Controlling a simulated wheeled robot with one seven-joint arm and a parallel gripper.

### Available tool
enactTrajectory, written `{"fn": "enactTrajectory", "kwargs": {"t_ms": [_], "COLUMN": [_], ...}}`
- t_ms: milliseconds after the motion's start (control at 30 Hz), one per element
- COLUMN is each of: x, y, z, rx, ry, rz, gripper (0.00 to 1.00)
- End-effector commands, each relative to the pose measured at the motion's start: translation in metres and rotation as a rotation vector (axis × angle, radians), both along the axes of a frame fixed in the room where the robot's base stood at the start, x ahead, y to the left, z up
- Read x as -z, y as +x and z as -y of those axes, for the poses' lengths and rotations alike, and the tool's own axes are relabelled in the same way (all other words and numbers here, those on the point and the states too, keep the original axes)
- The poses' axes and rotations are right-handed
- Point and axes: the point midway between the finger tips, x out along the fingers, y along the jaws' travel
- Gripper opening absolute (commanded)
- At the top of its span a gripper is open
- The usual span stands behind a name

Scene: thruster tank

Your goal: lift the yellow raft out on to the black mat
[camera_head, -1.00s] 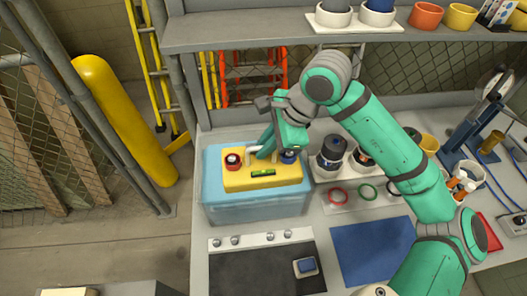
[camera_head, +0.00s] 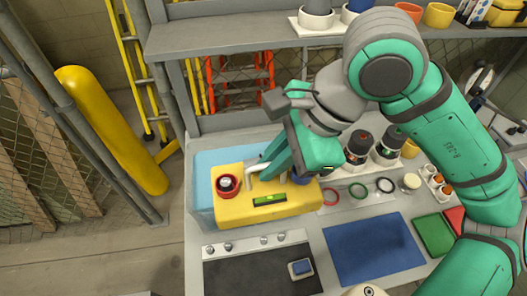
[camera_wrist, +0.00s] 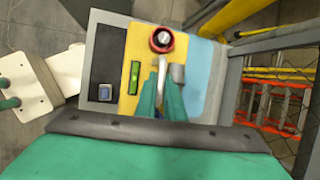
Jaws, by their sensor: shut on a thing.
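The yellow raft (camera_head: 235,213) hangs level, raised above the light-blue water tank (camera_head: 203,172), with its front edge out past the tank's front. My gripper (camera_head: 264,172) is shut on the raft's white handle (camera_head: 250,180); the wrist view shows the fingers (camera_wrist: 163,92) around the handle. The black mat (camera_head: 240,278) lies in front of the tank. The raft also shows in the wrist view (camera_wrist: 137,53).
A strip of metal knobs (camera_head: 258,243) edges the mat's back. A small blue-topped block (camera_head: 300,268) sits on the mat's right end. A blue mat (camera_head: 370,248) lies right of it. Dark cylinders (camera_head: 357,147) and coloured rings (camera_head: 358,190) stand behind. A shelf (camera_head: 240,36) runs overhead.

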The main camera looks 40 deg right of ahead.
Motion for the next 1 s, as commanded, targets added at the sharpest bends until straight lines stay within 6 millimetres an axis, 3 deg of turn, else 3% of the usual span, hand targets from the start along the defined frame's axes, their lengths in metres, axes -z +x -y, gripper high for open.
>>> {"fn": "enactTrajectory", "kwargs": {"t_ms": [200, 1000], "x": [-0.010, -0.050], "y": [-0.009, -0.009], "z": [-0.004, -0.005], "rx": [0.001, 0.000], "ry": [-0.001, 0.000], "rz": [0.002, 0.001], "gripper": [0.00, 0.00]}}
